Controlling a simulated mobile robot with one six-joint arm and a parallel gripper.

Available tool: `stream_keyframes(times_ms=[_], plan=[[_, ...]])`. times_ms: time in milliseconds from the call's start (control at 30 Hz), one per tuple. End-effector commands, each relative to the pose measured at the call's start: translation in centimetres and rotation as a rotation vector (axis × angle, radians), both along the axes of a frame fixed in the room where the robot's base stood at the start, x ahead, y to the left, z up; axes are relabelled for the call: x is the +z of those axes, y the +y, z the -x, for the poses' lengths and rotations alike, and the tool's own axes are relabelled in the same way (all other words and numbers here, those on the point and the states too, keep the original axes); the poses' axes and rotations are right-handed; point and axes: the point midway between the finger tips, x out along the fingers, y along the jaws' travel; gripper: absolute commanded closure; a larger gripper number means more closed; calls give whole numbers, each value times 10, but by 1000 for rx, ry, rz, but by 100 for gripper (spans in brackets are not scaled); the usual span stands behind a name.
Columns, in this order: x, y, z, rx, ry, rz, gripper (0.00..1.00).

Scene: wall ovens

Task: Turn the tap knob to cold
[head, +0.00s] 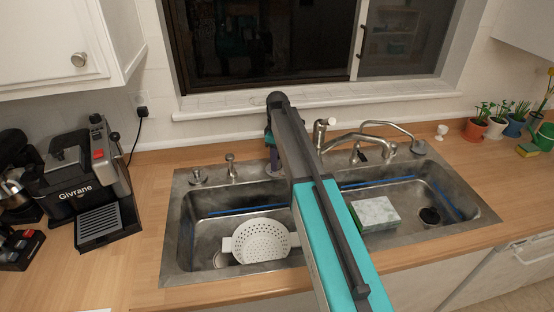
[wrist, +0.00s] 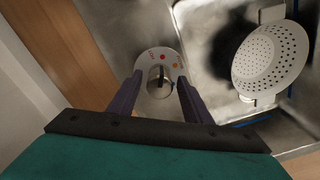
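The tap knob (wrist: 158,84) shows in the wrist view as a grey metal knob with a dark pointer. It sits on a pale round plate (wrist: 168,62) with red and orange dots and small red markings. My gripper (wrist: 159,92) has two purple fingers, spread open, one on each side of the knob. I cannot tell whether either finger touches it. In the head view my gripper (head: 271,150) is at the back rim of the sink, and my arm hides much of that spot. The knob cannot be made out clearly there.
The double sink (head: 176,240) holds a white colander (head: 262,240) and a pale green box (head: 376,213). Curved faucets (head: 358,140) stand right of my arm, and small metal fittings (head: 231,166) to its left. A coffee machine (head: 80,185) is left; potted plants (head: 497,125) are right.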

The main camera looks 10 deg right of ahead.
Motion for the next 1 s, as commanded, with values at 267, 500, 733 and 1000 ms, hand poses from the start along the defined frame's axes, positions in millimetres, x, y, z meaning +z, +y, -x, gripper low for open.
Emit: stream_keyframes(times_ms=[267,500,733,1000], plan=[[0,0,0,-1,0,0,94],[0,-1,0,-21,1,-1,94],[0,-1,0,-99,0,0,94],[0,-1,0,-285,0,0,94]])
